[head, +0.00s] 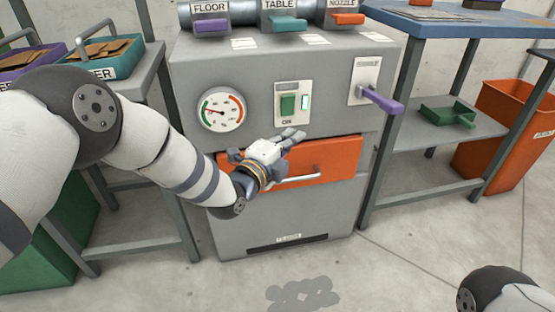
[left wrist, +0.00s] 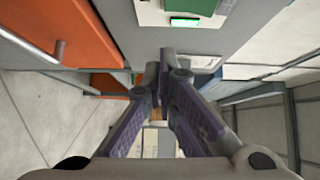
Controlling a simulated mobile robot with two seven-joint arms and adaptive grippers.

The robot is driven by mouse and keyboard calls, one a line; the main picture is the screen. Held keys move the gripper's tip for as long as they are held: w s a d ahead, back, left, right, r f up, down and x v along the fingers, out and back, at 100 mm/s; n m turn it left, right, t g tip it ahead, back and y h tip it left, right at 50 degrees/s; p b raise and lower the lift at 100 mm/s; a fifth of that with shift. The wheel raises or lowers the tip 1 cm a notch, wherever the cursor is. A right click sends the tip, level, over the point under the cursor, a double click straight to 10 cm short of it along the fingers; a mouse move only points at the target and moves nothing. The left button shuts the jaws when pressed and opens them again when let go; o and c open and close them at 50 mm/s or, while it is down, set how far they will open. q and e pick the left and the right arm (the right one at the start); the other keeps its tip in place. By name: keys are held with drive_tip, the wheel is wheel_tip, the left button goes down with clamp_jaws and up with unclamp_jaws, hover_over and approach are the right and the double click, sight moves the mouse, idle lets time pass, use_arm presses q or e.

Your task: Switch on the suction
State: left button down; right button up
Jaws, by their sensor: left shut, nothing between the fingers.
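The grey suction cabinet (head: 258,75) stands in front of me. On its front is a pale switch plate with a green rocker (head: 288,104) and a brightly lit green indicator (head: 305,102) beside it; a label below seems to read ON. My left gripper (head: 294,136) is shut and empty, its fingertips just below the switch plate. In the left wrist view the shut fingers (left wrist: 166,58) lie below the glowing indicator (left wrist: 185,22) and the partly visible rocker (left wrist: 203,5). I cannot tell whether the fingertips touch the cabinet. My right gripper is out of view.
A round gauge (head: 221,110) is left of the switch. A purple lever (head: 382,100) sticks out at right. An orange drawer (head: 335,158) with a metal handle lies under my left gripper. Purple, teal and orange handles line the top pipe. A blue-topped bench (head: 470,27) stands right.

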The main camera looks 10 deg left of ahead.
use_arm(q)
drive_tip(key=a+p+v, duration=0.1)
drive_tip(key=v, duration=0.6)
drive_tip(key=shift+f+p, duration=0.4)
drive_tip(key=shift+f, duration=0.15)
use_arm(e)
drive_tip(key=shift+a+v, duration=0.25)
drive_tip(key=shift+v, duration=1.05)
use_arm(q)
drive_tip(key=shift+s+a, duration=0.1)
